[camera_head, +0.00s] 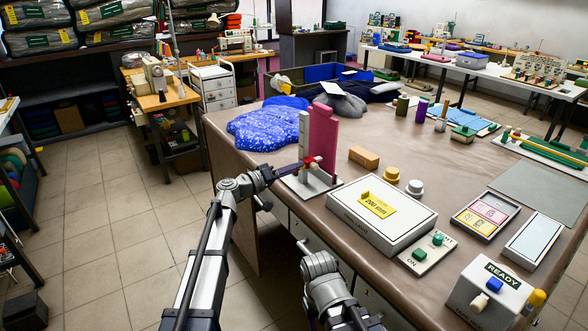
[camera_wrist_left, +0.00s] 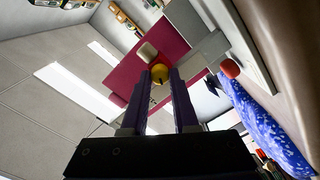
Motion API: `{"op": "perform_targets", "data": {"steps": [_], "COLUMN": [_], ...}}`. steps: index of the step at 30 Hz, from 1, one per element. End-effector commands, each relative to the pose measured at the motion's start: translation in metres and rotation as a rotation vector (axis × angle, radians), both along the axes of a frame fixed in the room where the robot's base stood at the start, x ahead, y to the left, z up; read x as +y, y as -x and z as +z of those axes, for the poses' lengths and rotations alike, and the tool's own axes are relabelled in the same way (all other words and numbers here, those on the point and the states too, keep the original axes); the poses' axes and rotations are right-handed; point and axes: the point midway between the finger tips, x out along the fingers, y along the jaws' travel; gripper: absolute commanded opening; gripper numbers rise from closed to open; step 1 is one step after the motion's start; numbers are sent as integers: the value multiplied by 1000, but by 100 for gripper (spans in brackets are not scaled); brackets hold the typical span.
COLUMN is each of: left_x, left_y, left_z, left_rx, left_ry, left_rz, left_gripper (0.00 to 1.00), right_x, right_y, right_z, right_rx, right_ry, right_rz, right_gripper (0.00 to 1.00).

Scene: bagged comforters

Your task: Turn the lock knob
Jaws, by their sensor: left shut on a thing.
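A pink panel (camera_head: 322,138) stands upright in a pale frame (camera_head: 304,132) on a white base at the table's near left edge. My left gripper (camera_head: 312,163) reaches it from the left, low on the panel. In the left wrist view the panel (camera_wrist_left: 126,82) lies behind the purple fingers (camera_wrist_left: 160,85). A yellow knob (camera_wrist_left: 160,73) sits between the fingertips, and the gripper is shut on it. A red round knob (camera_wrist_left: 229,68) shows to the right, apart from the fingers. In the head view the yellow knob is hidden. My right arm shows at the bottom, but its gripper does not.
A blue patterned bag (camera_head: 268,122) and grey bundle (camera_head: 343,105) lie behind the panel. A white box with a yellow label (camera_head: 377,205), an orange block (camera_head: 364,157) and an ON switch plate (camera_head: 428,253) lie to the right. Bare tabletop (camera_head: 440,165) shows further right.

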Motion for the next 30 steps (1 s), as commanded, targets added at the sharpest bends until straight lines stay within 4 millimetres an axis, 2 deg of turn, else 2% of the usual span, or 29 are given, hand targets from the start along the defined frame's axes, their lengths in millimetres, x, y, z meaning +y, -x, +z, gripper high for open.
{"op": "perform_targets", "data": {"steps": [30], "left_x": [0], "left_y": [0], "left_z": [0], "left_rx": [780], "left_ry": [568], "left_rz": [1], "left_gripper": [0], "right_x": [0], "right_y": [0], "right_z": [0], "right_rx": [0], "right_ry": [0], "right_rz": [0], "right_gripper": [50]}}
